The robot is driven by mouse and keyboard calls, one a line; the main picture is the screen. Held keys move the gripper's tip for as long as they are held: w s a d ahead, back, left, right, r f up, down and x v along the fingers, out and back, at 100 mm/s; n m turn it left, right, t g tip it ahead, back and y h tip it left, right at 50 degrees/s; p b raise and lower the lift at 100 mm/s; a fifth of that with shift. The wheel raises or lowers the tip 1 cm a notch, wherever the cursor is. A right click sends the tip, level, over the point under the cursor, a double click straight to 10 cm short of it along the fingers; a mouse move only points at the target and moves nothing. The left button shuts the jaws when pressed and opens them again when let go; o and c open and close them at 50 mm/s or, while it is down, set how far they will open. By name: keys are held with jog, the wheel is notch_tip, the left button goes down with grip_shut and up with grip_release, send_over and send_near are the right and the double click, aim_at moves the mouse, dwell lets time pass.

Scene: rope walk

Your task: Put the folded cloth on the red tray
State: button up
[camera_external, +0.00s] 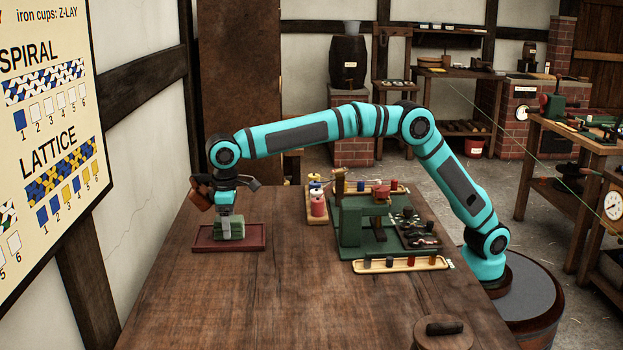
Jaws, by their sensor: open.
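The folded cloth (236,229) is a small green stack. It appears to rest on the red tray (207,247), near the middle of it. The tray is flat with a low rim and lies on the wooden table at its left side. My gripper (227,234) points down at the cloth, with its fingers at the cloth's near left side. The jaws are open. The fingers hide part of the cloth, and I cannot tell whether they touch it.
A green stand (362,225) with small parts is at the table's right. A pale tray (400,264) of small pieces lies in front of it, and red and yellow spools (317,204) stand behind left. A round wooden lid (443,335) is at the front. The table's front left is clear.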

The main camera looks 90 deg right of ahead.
notch_tip(320, 180, up, 11)
jog(key=shift+f, duration=0.1)
dwell(0.3)
jog(key=s+d+r+t, duration=0.3)
jog(key=s+d+r, duration=0.2)
jog(key=s+r, duration=0.3)
jog(key=s+d+r+t+y, duration=0.1)
jog(key=s+d+r+t, duration=0.2)
jog(key=s+d+r, duration=0.5)
jog(key=s+d+r+t, duration=0.3)
jog(key=s+r, duration=0.1)
jog(key=s, duration=0.6)
jog(key=s+d+f+t, duration=0.1)
jog(key=s+d+t, duration=0.1)
jog(key=s, duration=0.8)
jog(key=s+d+f+t, duration=0.2)
jog(key=s+d+t, duration=0.1)
jog(key=s, duration=0.8)
jog(key=s+d+f+t+h, duration=0.1)
jog(key=s+d+f+t, duration=0.1)
jog(key=s, duration=0.9)
jog(key=shift+s+d+t, duration=0.25)
jog(key=shift+d+t, duration=0.25)
jog(key=shift+t, duration=0.2)
